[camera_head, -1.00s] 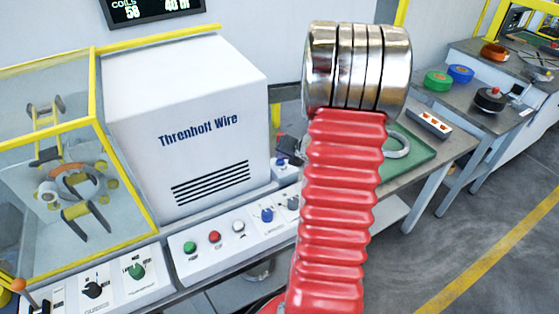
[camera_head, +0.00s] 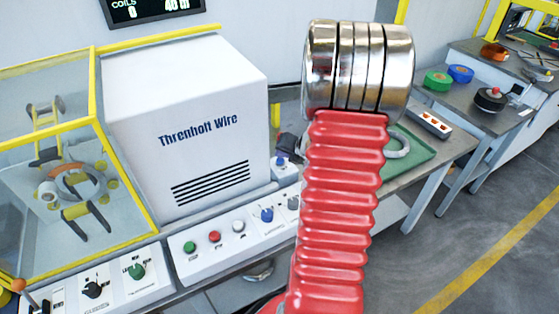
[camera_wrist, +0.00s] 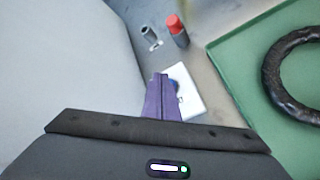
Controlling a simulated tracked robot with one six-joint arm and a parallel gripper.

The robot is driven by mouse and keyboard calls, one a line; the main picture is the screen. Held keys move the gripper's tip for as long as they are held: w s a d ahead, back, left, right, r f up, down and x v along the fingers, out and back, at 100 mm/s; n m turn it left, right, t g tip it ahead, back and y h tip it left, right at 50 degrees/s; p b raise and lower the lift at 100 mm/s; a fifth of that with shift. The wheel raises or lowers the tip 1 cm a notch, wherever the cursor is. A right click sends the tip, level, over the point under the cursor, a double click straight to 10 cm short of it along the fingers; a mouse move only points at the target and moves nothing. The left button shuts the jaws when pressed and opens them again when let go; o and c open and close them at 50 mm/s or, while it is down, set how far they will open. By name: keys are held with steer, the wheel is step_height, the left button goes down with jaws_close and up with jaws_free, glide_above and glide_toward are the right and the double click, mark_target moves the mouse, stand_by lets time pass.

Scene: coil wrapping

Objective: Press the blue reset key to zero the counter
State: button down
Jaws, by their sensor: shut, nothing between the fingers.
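The blue reset key (camera_head: 280,161) stands on a small white box (camera_head: 285,172) right of the white Threnholt Wire cabinet. In the wrist view the key (camera_wrist: 175,85) shows only partly beside my purple fingertips, on the white box (camera_wrist: 188,101). My gripper (camera_wrist: 161,78) is shut and empty, its tips over or beside the key. I cannot tell whether they touch it. In the head view my red arm hides most of the gripper. The counter display (camera_head: 150,8) on the wall reads 0 for coils; its top is cut off.
A red-capped cylinder (camera_wrist: 177,31) and a small metal part (camera_wrist: 150,36) stand behind the box. The cabinet (camera_head: 190,110) borders the left. A button panel (camera_head: 225,245) lies in front.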

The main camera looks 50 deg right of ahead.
mark_target(282, 163)
steer(key=shift+r, duration=0.35)
steer(key=shift+r, duration=2.5)
